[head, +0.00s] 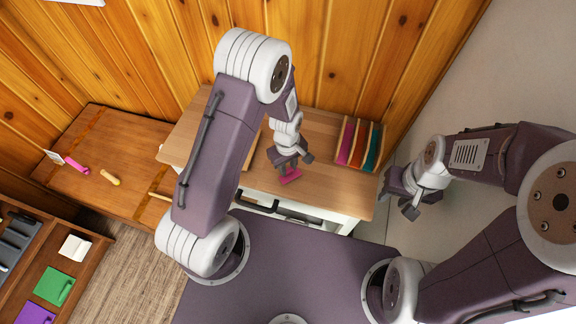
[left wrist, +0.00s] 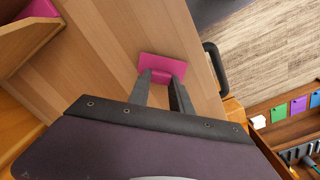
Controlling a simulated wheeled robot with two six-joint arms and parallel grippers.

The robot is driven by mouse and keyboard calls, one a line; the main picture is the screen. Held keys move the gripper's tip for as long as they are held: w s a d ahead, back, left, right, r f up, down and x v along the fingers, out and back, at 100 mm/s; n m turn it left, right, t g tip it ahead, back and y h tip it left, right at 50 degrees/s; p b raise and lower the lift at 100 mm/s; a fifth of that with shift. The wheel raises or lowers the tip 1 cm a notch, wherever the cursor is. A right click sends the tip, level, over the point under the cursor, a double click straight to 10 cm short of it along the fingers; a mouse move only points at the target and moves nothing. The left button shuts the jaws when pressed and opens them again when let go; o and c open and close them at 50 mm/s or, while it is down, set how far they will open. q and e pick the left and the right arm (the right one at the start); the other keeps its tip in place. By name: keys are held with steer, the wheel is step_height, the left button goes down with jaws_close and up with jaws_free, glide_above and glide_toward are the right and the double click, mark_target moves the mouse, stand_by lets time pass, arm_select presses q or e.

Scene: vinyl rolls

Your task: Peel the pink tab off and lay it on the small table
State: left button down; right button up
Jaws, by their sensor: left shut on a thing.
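The pink tab (head: 290,176) is at my left gripper (head: 291,162), over the light wooden top of the small table (head: 325,195) near its front edge. In the left wrist view the tab (left wrist: 162,66) is a flat magenta piece with a raised part between the two fingertips of the left gripper (left wrist: 164,78), which is shut on it. I cannot tell whether the tab touches the tabletop. My right gripper (head: 409,192) hangs to the right of the table, away from the tab; its jaws look apart and empty.
A wooden rack (head: 358,144) with pink, orange and teal rolls stands at the table's back right. A brown bench (head: 110,160) to the left holds a pink roll (head: 77,165) and a wooden-handled tool (head: 110,177). A shelf with green (head: 54,287) and purple pieces is at lower left.

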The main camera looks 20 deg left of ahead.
arm_select(q)
steer(key=shift+f, duration=0.25)
steer(key=shift+f, duration=0.15)
stand_by(0.3)
steer(key=c, duration=1.1)
jaws_free()
steer(key=shift+o, duration=0.4)
steer(key=o, duration=1)
